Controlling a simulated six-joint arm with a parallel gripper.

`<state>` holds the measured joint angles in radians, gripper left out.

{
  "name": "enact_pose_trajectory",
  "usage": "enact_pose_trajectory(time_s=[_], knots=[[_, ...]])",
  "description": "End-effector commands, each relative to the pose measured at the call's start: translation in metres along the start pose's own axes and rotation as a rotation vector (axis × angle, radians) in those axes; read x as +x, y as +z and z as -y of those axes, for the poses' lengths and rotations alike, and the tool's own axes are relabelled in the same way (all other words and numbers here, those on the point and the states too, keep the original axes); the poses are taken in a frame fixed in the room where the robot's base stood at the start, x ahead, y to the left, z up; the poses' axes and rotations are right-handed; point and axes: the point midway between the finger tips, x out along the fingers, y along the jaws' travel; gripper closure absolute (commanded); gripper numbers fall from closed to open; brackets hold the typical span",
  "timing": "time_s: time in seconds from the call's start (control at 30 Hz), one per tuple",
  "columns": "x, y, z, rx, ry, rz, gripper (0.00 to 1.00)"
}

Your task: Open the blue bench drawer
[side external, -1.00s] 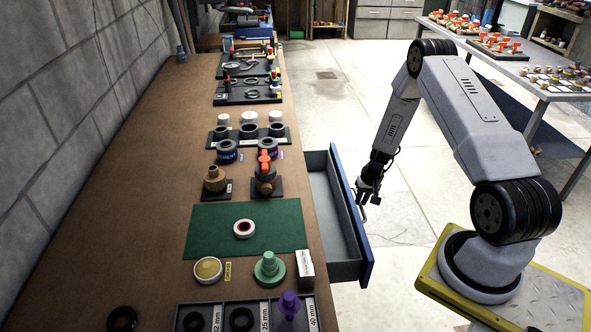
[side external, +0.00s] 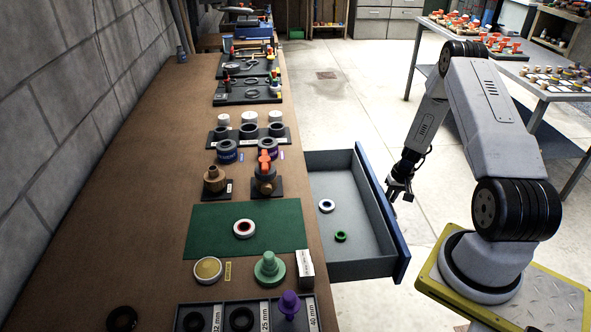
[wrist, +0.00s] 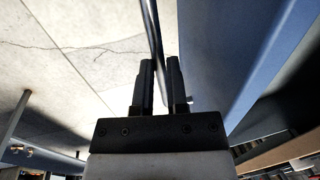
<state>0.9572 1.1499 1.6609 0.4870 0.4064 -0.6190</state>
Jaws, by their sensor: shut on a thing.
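The blue-fronted bench drawer (side external: 383,217) stands well out from the right side of the bench, with its grey inside in view. Its blue front also shows in the wrist view (wrist: 245,55). My gripper (side external: 397,192) is at the outer face of the drawer front. In the wrist view my gripper (wrist: 159,65) has its two dark fingers shut around the thin bar handle (wrist: 152,25). In the side view the handle is mostly hidden by the fingers. A white and blue ring (side external: 326,206) and a green ring (side external: 341,236) lie in the drawer.
The bench top holds a green mat (side external: 215,232) with a ring on it, valve parts and a grey tray (side external: 210,308) of rings. A second table (side external: 545,92) stands at the back right. The floor (side external: 350,110) behind the drawer is clear.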

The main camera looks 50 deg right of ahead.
Motion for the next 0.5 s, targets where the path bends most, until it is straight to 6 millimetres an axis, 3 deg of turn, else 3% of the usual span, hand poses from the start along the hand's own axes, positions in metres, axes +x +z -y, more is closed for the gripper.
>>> enact_pose_trajectory(time_s=[0.2,0.5], knots=[[-0.007,-0.002,-0.036,0.003,0.002,-0.006,1.0],[-0.009,-0.001,-0.043,-0.001,0.002,-0.004,1.0]])
